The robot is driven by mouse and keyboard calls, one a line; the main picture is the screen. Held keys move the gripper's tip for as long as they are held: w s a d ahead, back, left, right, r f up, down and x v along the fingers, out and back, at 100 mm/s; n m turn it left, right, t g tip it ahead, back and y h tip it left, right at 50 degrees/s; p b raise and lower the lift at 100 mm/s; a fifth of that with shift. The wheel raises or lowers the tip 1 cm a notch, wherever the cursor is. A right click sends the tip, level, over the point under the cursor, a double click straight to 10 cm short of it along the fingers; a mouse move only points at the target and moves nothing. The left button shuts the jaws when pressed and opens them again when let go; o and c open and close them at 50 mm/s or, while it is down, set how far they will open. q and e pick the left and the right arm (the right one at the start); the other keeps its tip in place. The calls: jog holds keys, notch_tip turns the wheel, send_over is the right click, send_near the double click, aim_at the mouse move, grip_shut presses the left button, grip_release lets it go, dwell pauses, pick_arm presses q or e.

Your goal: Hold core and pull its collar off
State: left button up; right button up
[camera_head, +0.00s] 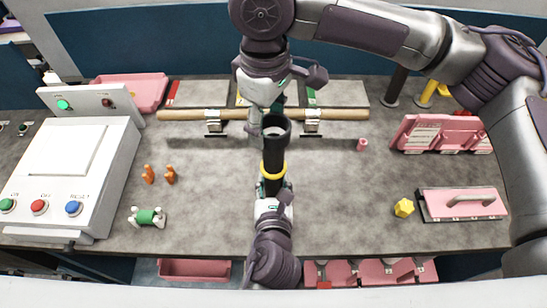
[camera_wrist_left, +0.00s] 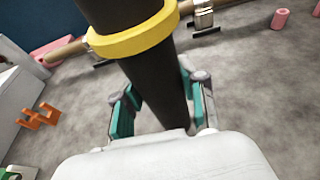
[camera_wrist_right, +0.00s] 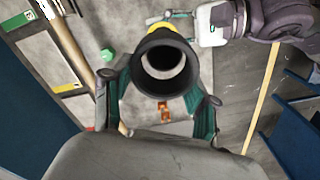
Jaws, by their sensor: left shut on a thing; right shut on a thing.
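The core (camera_head: 273,155) is a black tube with a yellow band (camera_head: 272,171), held above the middle of the table. My left gripper (camera_head: 272,188) is shut on the core below the band; in the left wrist view, its teal-padded fingers lie on both sides of the core (camera_wrist_left: 150,75). The exact finger contact is partly hidden.
A long wooden rod (camera_head: 345,114) lies on stands behind the core. A white control box (camera_head: 75,165) stands left.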

jog(key=shift+r, duration=0.55)
notch_tip(320, 180, up, 8)
jog(key=shift+f, duration=0.25)
dwell(0.6)
notch_tip(320, 180, up, 8)
dwell(0.8)
dwell(0.4)
pick_arm(q)
jog(key=o, duration=1.3)
